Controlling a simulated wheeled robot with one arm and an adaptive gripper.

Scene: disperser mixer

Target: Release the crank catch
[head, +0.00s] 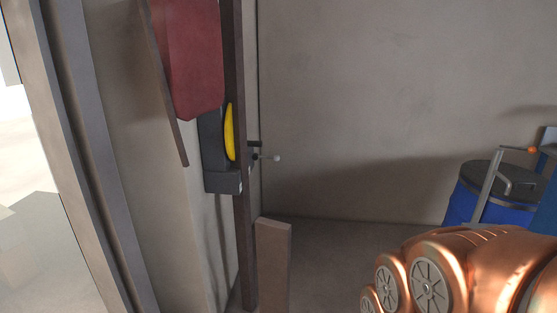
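My gripper is not in view; only copper-coloured links of my own arm show at the lower right of the head view. No part is clearly recognisable as the crank catch. A dark handle with a pale round knob (276,158) sticks out beside the dark upright post at the centre left. At the right edge, a grey rod with an orange knob (532,150) reaches out from a blue machine (549,140), which is cut off by the frame and partly hidden by my arm.
A blue drum with a black lid (500,178) stands at the right. A dark grey box with a yellow curved part (229,131) hangs below a red panel (190,60) at the left. A brown upright board (273,262) stands at the bottom centre. The floor behind it looks clear.

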